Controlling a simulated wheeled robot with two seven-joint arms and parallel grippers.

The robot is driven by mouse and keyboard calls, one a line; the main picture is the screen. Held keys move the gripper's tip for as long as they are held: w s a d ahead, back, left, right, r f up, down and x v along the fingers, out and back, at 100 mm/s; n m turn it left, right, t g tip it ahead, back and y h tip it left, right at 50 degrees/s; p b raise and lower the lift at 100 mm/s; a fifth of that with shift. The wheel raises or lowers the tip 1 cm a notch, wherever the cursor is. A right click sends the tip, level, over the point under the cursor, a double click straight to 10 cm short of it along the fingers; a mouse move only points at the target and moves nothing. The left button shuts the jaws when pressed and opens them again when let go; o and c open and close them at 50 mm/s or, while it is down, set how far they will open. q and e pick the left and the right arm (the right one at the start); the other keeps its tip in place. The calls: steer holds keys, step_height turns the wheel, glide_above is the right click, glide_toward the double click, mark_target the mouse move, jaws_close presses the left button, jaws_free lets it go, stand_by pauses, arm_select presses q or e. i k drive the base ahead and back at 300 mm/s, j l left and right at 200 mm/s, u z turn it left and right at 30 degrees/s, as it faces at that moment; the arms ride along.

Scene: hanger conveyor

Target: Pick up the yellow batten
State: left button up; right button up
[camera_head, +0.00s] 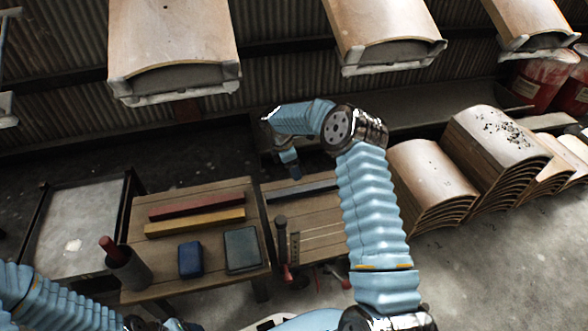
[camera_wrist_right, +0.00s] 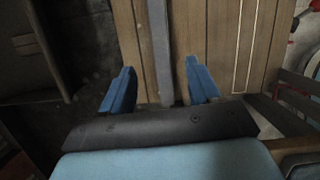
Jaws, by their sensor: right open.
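The yellow batten (camera_head: 195,222) lies flat on the left wooden table, just in front of a red batten (camera_head: 195,206). My right gripper (camera_head: 292,172) hangs over the back of the right wooden table, apart from the yellow batten and to its right. In the right wrist view my right gripper (camera_wrist_right: 159,75) is open, with its two blue fingers either side of a grey batten (camera_wrist_right: 160,40). I cannot tell how far above it they are. The yellow batten does not show in that view. My left arm shows at the lower left, but its gripper is out of view.
The left table (camera_head: 152,268) also holds a blue block (camera_head: 190,259), a grey-green block (camera_head: 241,249) and a dark cup (camera_head: 128,270) with a red-handled tool. Curved wooden panels (camera_head: 430,185) are stacked at right. More panels hang overhead (camera_head: 172,40). A dark gap separates the two tables.

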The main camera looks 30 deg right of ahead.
mark_target(206, 222)
steer(key=k, duration=1)
